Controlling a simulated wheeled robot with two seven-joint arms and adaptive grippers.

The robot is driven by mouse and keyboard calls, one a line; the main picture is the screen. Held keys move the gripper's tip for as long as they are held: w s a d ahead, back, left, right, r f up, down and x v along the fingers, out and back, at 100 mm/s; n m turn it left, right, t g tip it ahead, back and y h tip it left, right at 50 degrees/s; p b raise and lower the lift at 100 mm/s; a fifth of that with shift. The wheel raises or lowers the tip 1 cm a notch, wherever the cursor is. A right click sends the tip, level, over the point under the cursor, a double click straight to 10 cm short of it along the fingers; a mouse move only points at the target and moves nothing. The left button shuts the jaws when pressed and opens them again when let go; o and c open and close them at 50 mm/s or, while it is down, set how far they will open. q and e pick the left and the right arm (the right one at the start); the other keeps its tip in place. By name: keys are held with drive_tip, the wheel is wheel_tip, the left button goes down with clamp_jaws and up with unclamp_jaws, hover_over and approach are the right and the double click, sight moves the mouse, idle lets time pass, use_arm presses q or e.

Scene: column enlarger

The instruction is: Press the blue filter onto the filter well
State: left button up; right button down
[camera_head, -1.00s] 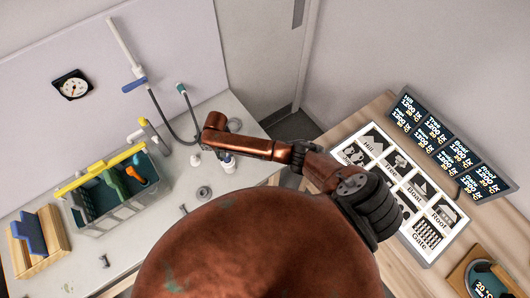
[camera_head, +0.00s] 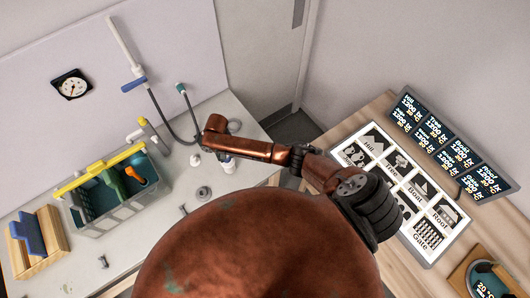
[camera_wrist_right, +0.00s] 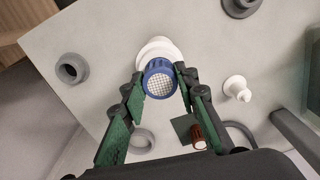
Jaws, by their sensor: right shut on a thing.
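The blue filter (camera_wrist_right: 160,79) is a short blue cylinder with a pale gridded face. In the right wrist view it sits between the fingertips of my right gripper (camera_wrist_right: 161,75), which is shut on it. A round white flanged piece (camera_wrist_right: 158,47), which looks like the filter well, lies right behind the filter and is partly covered by it. I cannot tell whether the filter touches it or is seated. My left gripper is not in view.
A grey toolbox (camera_head: 120,208) with a yellow handle and a wooden block (camera_head: 42,250) with a blue piece stand at the left. A white peg (camera_wrist_right: 236,87) and dark rings (camera_wrist_right: 71,68) are near the gripper. A lit picture panel (camera_head: 400,195) is at the right.

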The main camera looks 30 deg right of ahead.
drive_tip(key=c, duration=1.4)
unclamp_jaws()
drive_tip(key=shift+c, duration=0.2)
drive_tip(key=shift+r+p, duration=0.45)
drive_tip(key=shift+r, duration=3.5)
